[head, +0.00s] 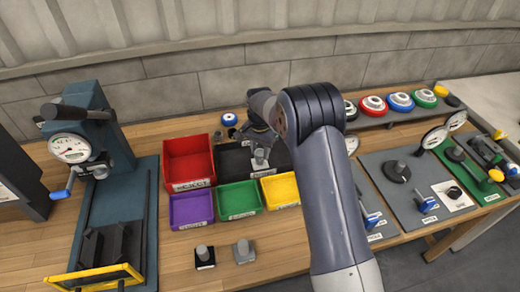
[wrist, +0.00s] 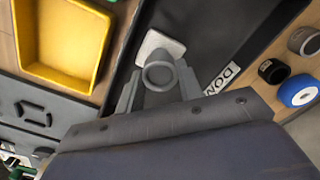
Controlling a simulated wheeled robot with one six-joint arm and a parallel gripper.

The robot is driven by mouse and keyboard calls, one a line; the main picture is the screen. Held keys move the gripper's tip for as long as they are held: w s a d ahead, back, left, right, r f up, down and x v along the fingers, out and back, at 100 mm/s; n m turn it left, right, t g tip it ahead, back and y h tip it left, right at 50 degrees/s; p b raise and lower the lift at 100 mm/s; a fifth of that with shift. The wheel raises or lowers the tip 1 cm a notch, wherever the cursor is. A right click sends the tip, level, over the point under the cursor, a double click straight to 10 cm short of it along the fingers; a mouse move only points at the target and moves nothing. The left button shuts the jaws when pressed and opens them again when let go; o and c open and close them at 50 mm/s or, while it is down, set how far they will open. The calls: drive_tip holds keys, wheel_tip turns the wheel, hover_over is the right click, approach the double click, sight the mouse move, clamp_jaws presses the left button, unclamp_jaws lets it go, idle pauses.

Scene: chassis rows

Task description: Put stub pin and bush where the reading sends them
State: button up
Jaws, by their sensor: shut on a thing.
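My gripper (head: 262,143) is shut on a grey round post with a pale square base (wrist: 160,62). It is at the black tray (head: 232,160); I cannot tell if the base touches the tray floor. The post's top looks ring-like, and I cannot tell whether it is the stub pin or the bush. Two similar grey posts stand upright on the bench front, one on a black base (head: 204,258) and one on a grey base (head: 244,251). A round dial gauge (head: 70,148) is on the blue-grey press at left; its reading is too small to tell.
Grey and green boards with fixtures fill the right. Bench front is mostly clear.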

drive_tip(key=o, duration=1.1)
wheel_tip(320, 180, up, 11)
drive_tip(key=b, duration=0.1)
drive_tip(key=shift+f, duration=0.15)
wheel_tip(320, 180, down, 10)
drive_tip(key=shift+p, duration=0.85)
drive_tip(key=shift+s+r, duration=0.1)
drive_tip(key=shift+r, duration=0.15)
